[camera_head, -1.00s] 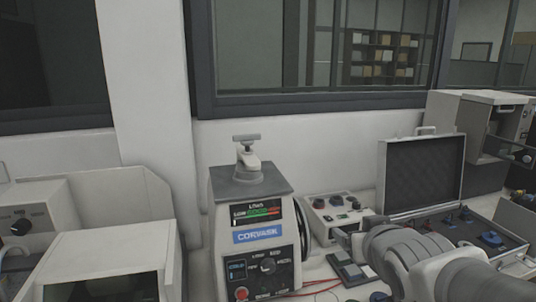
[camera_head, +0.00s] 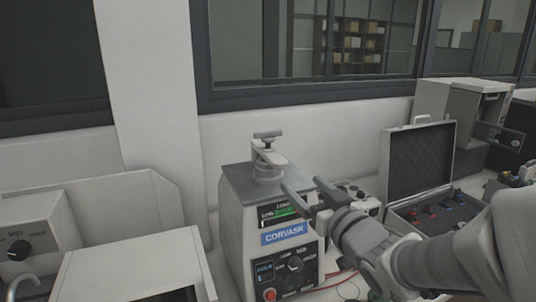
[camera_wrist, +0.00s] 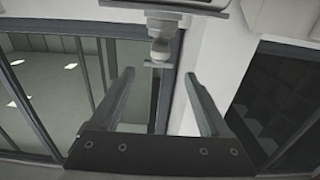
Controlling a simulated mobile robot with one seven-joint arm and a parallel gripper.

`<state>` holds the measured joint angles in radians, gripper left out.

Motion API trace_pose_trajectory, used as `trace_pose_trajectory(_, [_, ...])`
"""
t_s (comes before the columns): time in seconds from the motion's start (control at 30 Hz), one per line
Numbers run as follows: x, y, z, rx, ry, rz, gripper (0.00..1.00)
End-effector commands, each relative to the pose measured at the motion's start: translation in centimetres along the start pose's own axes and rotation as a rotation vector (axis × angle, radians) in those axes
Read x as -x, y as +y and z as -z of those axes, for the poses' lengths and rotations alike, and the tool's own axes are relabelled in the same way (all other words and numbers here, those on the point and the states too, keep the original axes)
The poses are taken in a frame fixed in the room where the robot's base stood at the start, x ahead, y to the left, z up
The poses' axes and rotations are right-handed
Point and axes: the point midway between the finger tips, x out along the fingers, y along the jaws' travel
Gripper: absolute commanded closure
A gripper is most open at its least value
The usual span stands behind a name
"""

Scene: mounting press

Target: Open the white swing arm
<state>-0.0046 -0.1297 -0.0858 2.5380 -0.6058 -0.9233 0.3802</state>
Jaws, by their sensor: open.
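The white swing arm (camera_head: 270,157) sits on the grey top of the mounting press (camera_head: 272,232), with a grey T-shaped handle (camera_head: 267,136) standing above it. In the wrist view, which looks upside down, the swing arm (camera_wrist: 163,20) and its handle (camera_wrist: 158,64) show at top centre, between the directions of my two fingers. My gripper (camera_head: 301,183) is open and empty, in front and to the right of the press top, lower than the handle. Its parted fingers also show in the wrist view (camera_wrist: 158,74). I see no contact with the swing arm.
A white control box (camera_head: 358,198) stands behind my gripper, right of the press. An open case (camera_head: 417,165) with several small parts lies further right. A white machine (camera_head: 120,262) stands at the left. The wall and window are behind the press.

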Motion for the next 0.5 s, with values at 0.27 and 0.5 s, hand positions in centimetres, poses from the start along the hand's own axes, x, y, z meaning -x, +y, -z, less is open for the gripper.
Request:
trace_pose_trajectory(0.27, [-2.2,-0.2,0.1,-0.001,0.004,0.008,0.20])
trace_pose_trajectory(0.5, [-6.4,-0.2,0.1,-0.002,0.004,0.009,0.20])
